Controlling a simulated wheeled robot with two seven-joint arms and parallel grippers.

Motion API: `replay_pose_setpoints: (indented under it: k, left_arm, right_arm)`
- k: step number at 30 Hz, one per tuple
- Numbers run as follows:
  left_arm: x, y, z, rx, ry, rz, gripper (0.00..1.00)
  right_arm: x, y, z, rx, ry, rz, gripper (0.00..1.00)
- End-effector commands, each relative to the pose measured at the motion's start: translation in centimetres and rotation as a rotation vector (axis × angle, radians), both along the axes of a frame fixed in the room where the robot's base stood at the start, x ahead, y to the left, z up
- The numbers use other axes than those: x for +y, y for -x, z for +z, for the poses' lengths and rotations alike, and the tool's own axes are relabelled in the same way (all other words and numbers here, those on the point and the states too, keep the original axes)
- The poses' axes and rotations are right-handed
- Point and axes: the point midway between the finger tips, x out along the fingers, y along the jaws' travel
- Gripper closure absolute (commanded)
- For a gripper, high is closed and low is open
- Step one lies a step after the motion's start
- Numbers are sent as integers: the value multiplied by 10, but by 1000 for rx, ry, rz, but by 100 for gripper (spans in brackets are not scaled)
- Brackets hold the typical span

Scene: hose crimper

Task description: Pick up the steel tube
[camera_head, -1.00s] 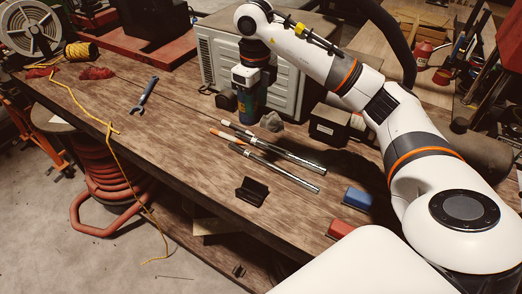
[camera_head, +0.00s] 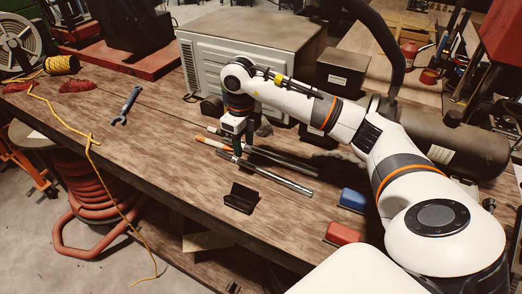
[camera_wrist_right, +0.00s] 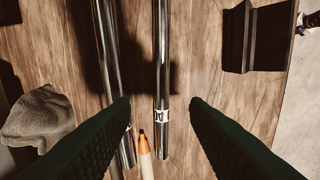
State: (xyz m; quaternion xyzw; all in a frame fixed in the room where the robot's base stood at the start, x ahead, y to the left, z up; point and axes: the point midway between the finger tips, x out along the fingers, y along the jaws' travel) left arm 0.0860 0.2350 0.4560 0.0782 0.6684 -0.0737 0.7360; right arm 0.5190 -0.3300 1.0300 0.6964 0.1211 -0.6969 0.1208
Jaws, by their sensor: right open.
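Two steel tubes lie side by side on the wooden bench. The near steel tube (camera_head: 275,178) has a white printed label near its end, seen in the right wrist view (camera_wrist_right: 162,60). The far tube (camera_head: 290,160) runs alongside it and also shows in the wrist view (camera_wrist_right: 105,45). My left gripper is out of view.
A black angled block (camera_head: 241,198) sits in front of the near tube. A grey cloth (camera_wrist_right: 38,118) lies beside the far tube. Blue (camera_head: 353,200) and red (camera_head: 343,233) blocks stand at the right. A white-grey machine (camera_head: 245,55) is behind.

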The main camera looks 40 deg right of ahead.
Motion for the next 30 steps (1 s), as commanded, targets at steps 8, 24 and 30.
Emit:
replay_pose_setpoints:
  k: [8,24,30]
  left_arm:
    - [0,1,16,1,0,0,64]
    - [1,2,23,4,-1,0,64]
    - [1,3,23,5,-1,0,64]
  right_arm:
    - [2,0,-24,5,-1,-1,58]
    - [2,-1,-58,-1,0,0,66]
    - [2,-1,-58,-1,0,0,99]
